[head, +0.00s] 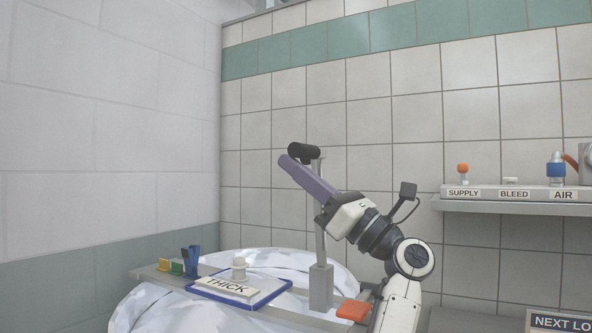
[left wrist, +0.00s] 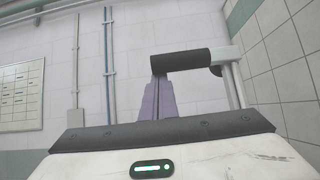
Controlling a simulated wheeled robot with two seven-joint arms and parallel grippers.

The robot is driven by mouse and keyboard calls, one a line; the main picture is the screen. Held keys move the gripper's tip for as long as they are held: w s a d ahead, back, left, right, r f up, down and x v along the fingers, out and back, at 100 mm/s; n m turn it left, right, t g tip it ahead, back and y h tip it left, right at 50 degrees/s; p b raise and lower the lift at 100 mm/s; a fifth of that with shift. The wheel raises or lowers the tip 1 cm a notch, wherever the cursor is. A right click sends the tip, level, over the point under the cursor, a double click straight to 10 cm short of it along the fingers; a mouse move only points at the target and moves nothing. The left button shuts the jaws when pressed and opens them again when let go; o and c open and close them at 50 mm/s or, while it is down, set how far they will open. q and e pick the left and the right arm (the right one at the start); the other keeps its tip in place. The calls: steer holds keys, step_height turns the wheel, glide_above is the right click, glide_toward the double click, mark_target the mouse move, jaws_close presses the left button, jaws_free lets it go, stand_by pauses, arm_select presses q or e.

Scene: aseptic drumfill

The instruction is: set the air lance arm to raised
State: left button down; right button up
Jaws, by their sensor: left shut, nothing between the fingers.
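A slim grey upright post (head: 320,225) stands on a block on the bench and carries a black grip (head: 303,151) at its top; it looks like the air lance arm. The grip also shows as a horizontal black bar in the left wrist view (left wrist: 190,60), with grey rods at its right end. My left gripper (head: 289,164) has purple fingers, shut and empty, with the tips just below and beside the black grip. In the left wrist view the fingers (left wrist: 157,88) point up toward the grip's left end. I cannot tell whether they touch it. My right gripper is out of view.
A blue-edged board labelled THICK (head: 240,290) with a white cap, coloured clips (head: 178,266) and an orange pad (head: 354,310) lie around the post. A shelf (head: 520,208) labelled SUPPLY, BLEED and AIR is at right. Tiled walls stand behind; the space above the grip is clear.

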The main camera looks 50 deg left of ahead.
arm_select(q)
steer(key=v, duration=1)
steer(key=shift+d+b, duration=0.15)
steer(key=shift+b, duration=0.3)
steer(key=shift+f, duration=0.1)
